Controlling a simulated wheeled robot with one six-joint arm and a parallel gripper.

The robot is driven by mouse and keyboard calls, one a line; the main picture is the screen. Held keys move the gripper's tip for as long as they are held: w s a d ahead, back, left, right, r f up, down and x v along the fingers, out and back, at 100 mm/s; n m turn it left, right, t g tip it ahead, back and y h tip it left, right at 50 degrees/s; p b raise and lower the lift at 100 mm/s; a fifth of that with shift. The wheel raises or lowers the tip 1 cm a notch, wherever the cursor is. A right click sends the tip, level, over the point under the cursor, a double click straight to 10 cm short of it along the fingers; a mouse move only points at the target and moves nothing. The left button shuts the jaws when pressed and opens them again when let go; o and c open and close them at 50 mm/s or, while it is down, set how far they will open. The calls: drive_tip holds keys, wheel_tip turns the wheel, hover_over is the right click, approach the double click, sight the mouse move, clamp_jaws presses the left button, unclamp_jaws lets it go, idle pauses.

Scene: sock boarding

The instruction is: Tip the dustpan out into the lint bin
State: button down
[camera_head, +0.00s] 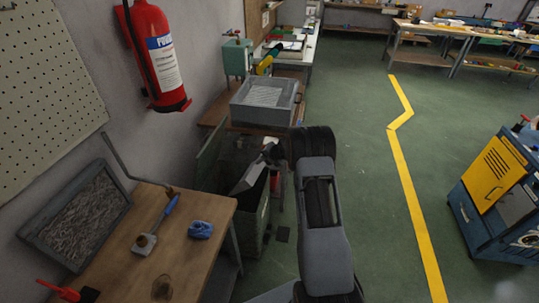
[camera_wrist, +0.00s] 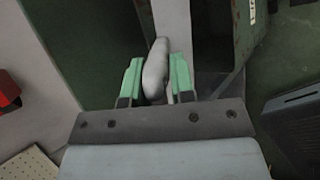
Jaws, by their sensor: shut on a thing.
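My gripper (camera_wrist: 156,75) is shut on the grey handle (camera_wrist: 155,62) of the dustpan, between its two green finger pads. In the head view the light grey dustpan (camera_head: 248,178) hangs tilted at the mouth of the lint bin. The lint bin (camera_head: 250,232) is a dark green box with its lid (camera_head: 210,152) standing open on the left; green walls also show in the wrist view. My gripper is over the right side of the bin, partly hidden by my arm. I cannot tell whether lint is in the pan.
A wooden table (camera_head: 215,212) stands at the left, with a blue-handled tool (camera_head: 160,222) and a blue object (camera_head: 200,230) on it. A grey crate (camera_head: 262,103) sits behind the bin. A fire extinguisher (camera_head: 156,55) hangs on the wall.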

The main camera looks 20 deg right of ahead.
drive_tip(key=shift+w+a+r+g+h+p, duration=0.4)
drive_tip(key=shift+w+a+r+p, duration=0.5)
drive_tip(key=shift+p, duration=2.7)
drive_tip(key=shift+w+a+r+p, duration=0.1)
drive_tip(key=shift+w+p, duration=0.05)
drive_tip(key=shift+p, duration=0.4)
